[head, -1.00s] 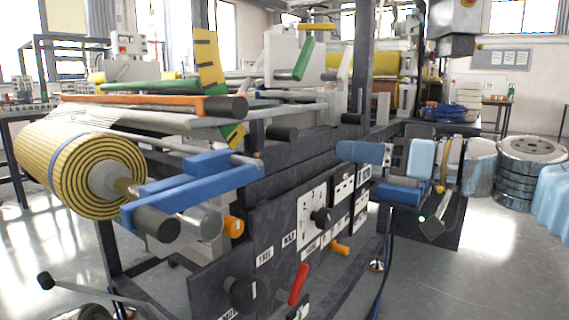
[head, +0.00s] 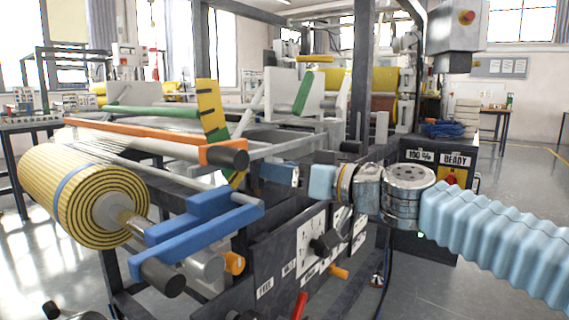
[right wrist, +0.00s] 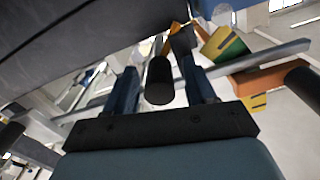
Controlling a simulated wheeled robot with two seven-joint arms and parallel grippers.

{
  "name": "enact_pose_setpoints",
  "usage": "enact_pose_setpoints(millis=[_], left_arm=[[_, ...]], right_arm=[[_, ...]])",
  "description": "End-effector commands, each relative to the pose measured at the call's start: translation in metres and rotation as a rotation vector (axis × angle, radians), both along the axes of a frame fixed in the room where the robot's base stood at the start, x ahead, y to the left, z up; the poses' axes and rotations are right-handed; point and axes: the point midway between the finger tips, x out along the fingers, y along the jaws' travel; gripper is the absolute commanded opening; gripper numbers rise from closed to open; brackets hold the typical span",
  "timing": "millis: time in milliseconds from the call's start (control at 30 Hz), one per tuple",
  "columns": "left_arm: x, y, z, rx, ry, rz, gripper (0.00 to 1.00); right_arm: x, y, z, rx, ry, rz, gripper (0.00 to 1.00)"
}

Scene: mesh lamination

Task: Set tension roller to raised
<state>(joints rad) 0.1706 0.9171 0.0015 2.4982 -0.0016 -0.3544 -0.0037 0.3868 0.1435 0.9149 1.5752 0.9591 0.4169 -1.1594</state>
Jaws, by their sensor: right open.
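A short black cylindrical grip (right wrist: 160,82) lies between the two blue fingers of my right gripper (right wrist: 160,72) in the right wrist view. The fingers stand apart, with visible gaps on both sides of the grip. In the head view my right gripper (head: 272,171) reaches in from the right to the machine's near side frame and hides the grip. I cannot tell for sure which part is the tension roller. An orange bar (head: 140,135) with a black end (head: 234,158) lies just left of the gripper. My left gripper does not show.
A striped yellow roll (head: 70,190) and blue arm brackets (head: 200,222) stand out at the machine's left front. A dial panel (head: 310,240) with a black knob and a red lever (head: 299,306) are below the gripper. Open floor lies at the right.

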Motion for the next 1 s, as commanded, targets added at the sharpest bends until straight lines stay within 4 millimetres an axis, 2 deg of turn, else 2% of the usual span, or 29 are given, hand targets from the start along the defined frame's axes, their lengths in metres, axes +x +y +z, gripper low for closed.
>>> enact_pose_setpoints(millis=[200,233,567,1000], left_arm=[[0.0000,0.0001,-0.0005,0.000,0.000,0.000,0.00],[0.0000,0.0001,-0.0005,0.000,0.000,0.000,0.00],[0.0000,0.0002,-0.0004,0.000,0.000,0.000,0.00],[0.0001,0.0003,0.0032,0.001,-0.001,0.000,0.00]], right_arm=[[0.0003,0.0003,-0.0008,0.000,0.000,0.000,0.55],[0.0003,0.0002,-0.0008,0.000,0.000,0.000,0.52],[0.0002,0.0001,-0.0007,-0.001,0.001,0.000,0.01],[-0.0040,0.0033,0.0054,0.015,0.021,0.000,0.00]])
